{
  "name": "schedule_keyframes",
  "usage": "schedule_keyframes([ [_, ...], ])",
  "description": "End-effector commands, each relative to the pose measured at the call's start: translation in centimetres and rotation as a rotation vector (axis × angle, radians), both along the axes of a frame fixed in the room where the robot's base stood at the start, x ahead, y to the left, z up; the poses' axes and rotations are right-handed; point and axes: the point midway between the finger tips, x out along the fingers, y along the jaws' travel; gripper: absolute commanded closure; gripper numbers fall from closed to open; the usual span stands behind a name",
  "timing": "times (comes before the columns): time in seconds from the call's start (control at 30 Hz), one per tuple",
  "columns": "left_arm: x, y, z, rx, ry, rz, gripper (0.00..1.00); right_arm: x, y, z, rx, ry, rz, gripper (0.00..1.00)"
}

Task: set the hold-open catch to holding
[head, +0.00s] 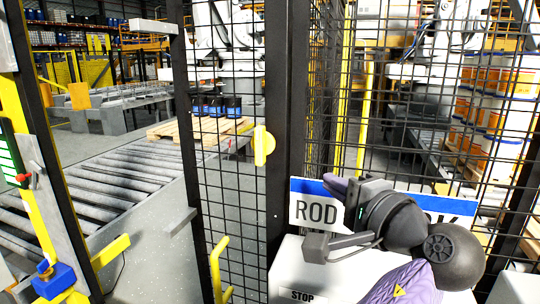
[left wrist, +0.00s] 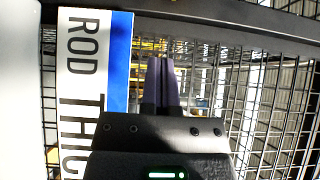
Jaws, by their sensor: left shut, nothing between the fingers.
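A yellow rounded piece with a flat upright tab (head: 263,145), which looks like the hold-open catch, sits on the edge of the black mesh gate panel (head: 222,190) beside a dark post. Whether it is set to holding cannot be told. My left gripper (head: 337,186) is shut and empty, with purple fingers, right of and below the yellow piece and apart from it, in front of a white sign (head: 312,212). In the left wrist view the shut fingers (left wrist: 161,68) point at mesh, beside the sign (left wrist: 88,90); no catch shows there. My right gripper is out of view.
A yellow handle (head: 217,266) is low on the gate panel. Mesh fencing (head: 400,110) stands behind my left gripper. A white box marked STOP (head: 300,285) is below it.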

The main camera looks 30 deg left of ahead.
Motion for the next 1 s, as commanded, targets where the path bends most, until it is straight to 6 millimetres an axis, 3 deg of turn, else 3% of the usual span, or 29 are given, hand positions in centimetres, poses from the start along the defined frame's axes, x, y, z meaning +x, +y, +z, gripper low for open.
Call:
schedule_keyframes([
  [0.27, 0.8, 1.4, 0.2, 0.001, 0.002, 0.003, 1.0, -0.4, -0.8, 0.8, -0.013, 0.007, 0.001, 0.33],
  [0.67, 5.3, 8.8, 0.4, 0.0, 0.001, 0.002, 1.0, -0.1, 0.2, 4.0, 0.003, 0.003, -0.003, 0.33],
  [0.83, 4.6, 11.4, 0.3, -0.001, 0.002, 0.001, 1.0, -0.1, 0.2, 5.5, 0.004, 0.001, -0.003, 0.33],
  [1.0, 4.3, 12.4, 0.1, -0.002, 0.001, -0.001, 1.0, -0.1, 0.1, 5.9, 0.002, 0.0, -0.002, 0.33],
])
